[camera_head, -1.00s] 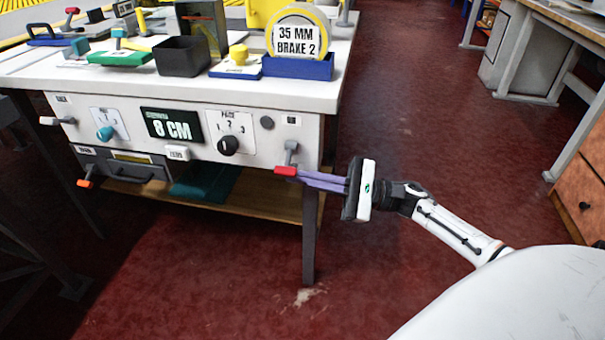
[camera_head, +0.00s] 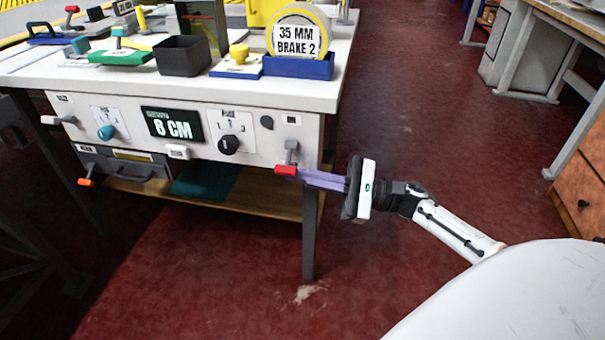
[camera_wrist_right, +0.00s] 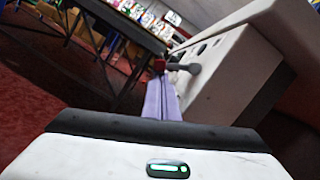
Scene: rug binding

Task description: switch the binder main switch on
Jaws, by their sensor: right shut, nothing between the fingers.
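The binder's front panel carries a grey lever with a red grip (camera_head: 286,169) at its right end, pointing down. The same lever shows in the right wrist view (camera_wrist_right: 180,67), just beyond my fingertips. My right gripper (camera_head: 303,174) is shut and empty, with its purple fingers pointing left. Its fingertips are at the right end of the red grip; I cannot tell whether they touch it. The gripper also shows in the right wrist view (camera_wrist_right: 160,85). The lever's label is too small to read. My left gripper is not in view.
The panel also has a display reading 8 CM (camera_head: 173,125), a black knob (camera_head: 229,144), a teal knob (camera_head: 106,132) and an orange-tipped lever (camera_head: 86,182). A blue tray (camera_head: 298,67) with a tape roll stands above.

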